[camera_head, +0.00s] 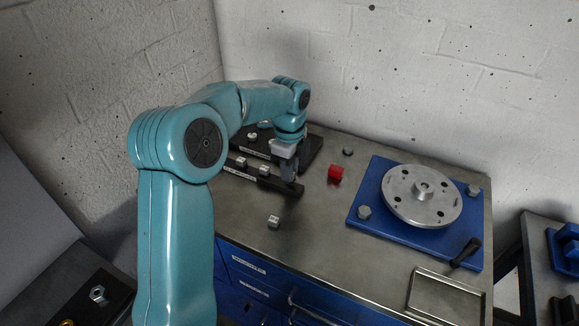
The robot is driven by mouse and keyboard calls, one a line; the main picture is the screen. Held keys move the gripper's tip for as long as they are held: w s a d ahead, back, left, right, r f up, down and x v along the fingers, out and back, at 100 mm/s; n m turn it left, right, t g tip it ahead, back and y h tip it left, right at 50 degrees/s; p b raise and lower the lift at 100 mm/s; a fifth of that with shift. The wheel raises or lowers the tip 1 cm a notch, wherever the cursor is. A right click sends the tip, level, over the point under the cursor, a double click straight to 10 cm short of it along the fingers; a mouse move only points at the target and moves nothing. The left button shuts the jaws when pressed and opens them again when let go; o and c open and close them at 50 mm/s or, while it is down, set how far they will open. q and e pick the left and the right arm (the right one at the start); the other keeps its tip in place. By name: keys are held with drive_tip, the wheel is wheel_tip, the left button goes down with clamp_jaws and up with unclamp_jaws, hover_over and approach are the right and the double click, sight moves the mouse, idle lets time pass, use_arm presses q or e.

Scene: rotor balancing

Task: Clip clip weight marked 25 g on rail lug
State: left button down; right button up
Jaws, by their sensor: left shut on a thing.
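My left gripper (289,178) points down at the right end of a black labelled rack strip (296,191). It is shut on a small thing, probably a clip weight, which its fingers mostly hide. Two small pale grey clip weights sit on the strip to its left, one (241,161) further left and one (264,170) nearer. Another small grey block (273,221) lies on the bench in front of the strip. Their markings are too small to read. I cannot make out a rail lug for certain. My right gripper is not in view.
A silver rotor disc (408,205) sits on a blue plate (360,231) at the right. A red block (335,175) and a dark round piece (348,151) stand between. A metal tray (440,296) lies front right. The bench middle (310,235) is clear.

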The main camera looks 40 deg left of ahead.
use_arm(q)
drive_tip(key=shift+f+b, duration=0.4)
drive_tip(key=shift+f, duration=0.25)
drive_tip(key=c, duration=0.9)
unclamp_jaws()
drive_tip(key=shift+c, duration=1)
wheel_tip(320, 180, up, 6)
drive_tip(key=p, duration=0.5)
drive_tip(key=shift+r+p, duration=0.1)
drive_tip(key=shift+p, duration=0.2)
drive_tip(key=shift+s, duration=0.1)
